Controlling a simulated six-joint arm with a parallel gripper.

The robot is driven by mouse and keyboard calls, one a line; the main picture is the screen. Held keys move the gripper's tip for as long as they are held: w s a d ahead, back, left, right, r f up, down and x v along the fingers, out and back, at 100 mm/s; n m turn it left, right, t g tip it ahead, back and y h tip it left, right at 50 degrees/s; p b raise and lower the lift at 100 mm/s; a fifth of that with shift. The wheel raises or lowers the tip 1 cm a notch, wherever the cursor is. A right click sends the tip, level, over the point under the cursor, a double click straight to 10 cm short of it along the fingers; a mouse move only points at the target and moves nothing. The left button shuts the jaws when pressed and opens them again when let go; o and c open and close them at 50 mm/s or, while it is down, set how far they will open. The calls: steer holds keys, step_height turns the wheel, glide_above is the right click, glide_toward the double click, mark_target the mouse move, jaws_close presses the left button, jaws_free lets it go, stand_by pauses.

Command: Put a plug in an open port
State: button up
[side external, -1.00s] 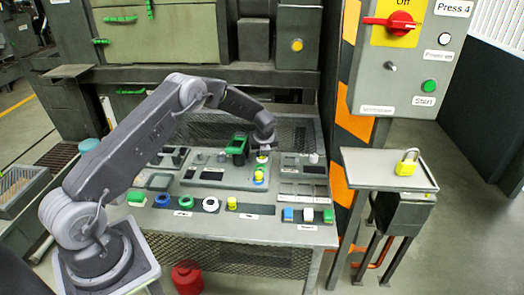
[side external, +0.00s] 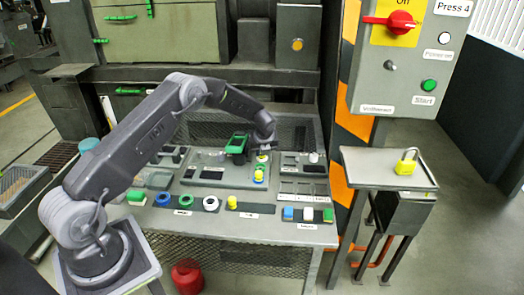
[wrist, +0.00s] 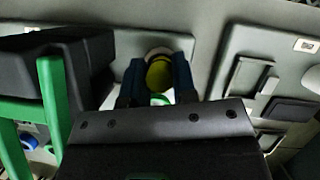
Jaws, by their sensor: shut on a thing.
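My gripper (side external: 262,153) is low over the middle of the bench panel. In the wrist view its two dark fingers (wrist: 156,82) are shut on a yellow round-ended plug (wrist: 158,74). A pale round surface shows behind the plug, and a bit of green shows below it. I cannot tell whether the held plug touches a port. Another yellow plug (side external: 232,203) stands in the front row.
A green-and-black piece (side external: 238,144) is close left of my gripper, large in the wrist view (wrist: 52,90). Blue, white and green blocks (side external: 308,215) stand front right. A padlock (side external: 405,165) is farther right.

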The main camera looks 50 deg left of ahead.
steer(key=shift+s+f, duration=0.2)
steer(key=shift+f, duration=0.3)
steer(key=shift+s+f, duration=0.2)
steer(key=shift+f, duration=0.25)
steer(key=o, duration=0.6)
steer(key=shift+o, duration=0.2)
steer(key=shift+r, duration=0.85)
steer(key=shift+o, duration=0.9)
steer(key=shift+r, duration=0.35)
steer(key=shift+w+r, duration=0.15)
steer(key=shift+r, duration=1.35)
steer(key=shift+w+r, duration=0.1)
steer(key=shift+r, duration=1.85)
